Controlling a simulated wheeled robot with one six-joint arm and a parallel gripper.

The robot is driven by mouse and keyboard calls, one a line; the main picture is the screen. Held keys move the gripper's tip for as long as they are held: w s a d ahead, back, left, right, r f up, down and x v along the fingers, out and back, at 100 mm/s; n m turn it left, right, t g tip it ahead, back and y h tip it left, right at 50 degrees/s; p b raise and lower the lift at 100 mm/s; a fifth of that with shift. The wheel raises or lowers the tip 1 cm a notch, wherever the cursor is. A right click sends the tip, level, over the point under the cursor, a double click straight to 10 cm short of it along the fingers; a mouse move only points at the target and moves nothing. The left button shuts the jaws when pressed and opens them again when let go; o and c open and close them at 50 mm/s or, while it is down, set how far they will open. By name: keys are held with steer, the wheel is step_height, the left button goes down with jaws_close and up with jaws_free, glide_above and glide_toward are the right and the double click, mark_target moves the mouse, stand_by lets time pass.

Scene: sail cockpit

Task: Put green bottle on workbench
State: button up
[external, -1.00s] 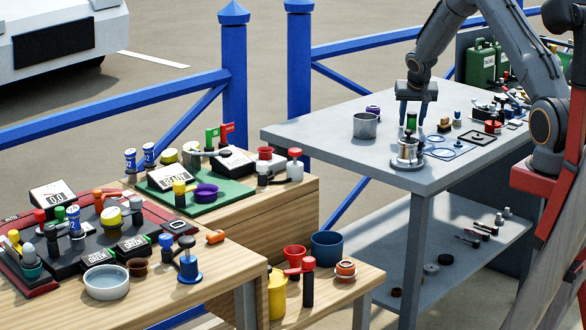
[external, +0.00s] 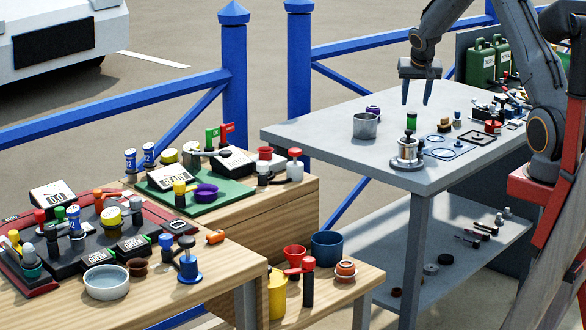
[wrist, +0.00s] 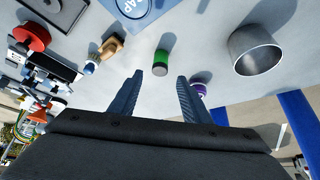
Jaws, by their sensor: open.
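Several small parts and green canisters (external: 480,62) crowd the right side. The workbench's left end is clear.

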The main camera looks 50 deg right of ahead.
steer(key=shift+v, duration=1.6)
steer(key=shift+a, duration=0.1)
